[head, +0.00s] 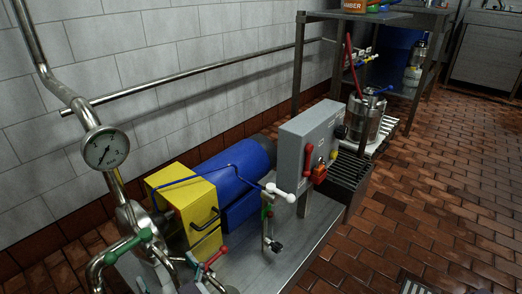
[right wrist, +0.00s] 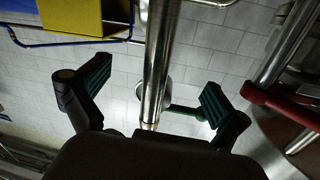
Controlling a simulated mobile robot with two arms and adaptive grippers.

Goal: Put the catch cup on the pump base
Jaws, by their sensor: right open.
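The pump base (head: 305,243) looks like the flat grey metal plate under the blue pump motor (head: 243,165) and its yellow housing (head: 186,207) in the head view. I cannot make out a catch cup for certain in either view. My right gripper (right wrist: 155,90) is open in the right wrist view, its two dark fingers spread wide. A shiny steel pipe (right wrist: 160,60) runs through the view between the fingers; I cannot tell how far it is from them. I see nothing gripped. My left gripper is not in view.
A pressure gauge (head: 105,149) and pipes stand at the left. A grey control box (head: 311,140) stands behind the plate's right side. A steel vessel (head: 365,118) stands behind the box, near a metal shelf (head: 388,17).

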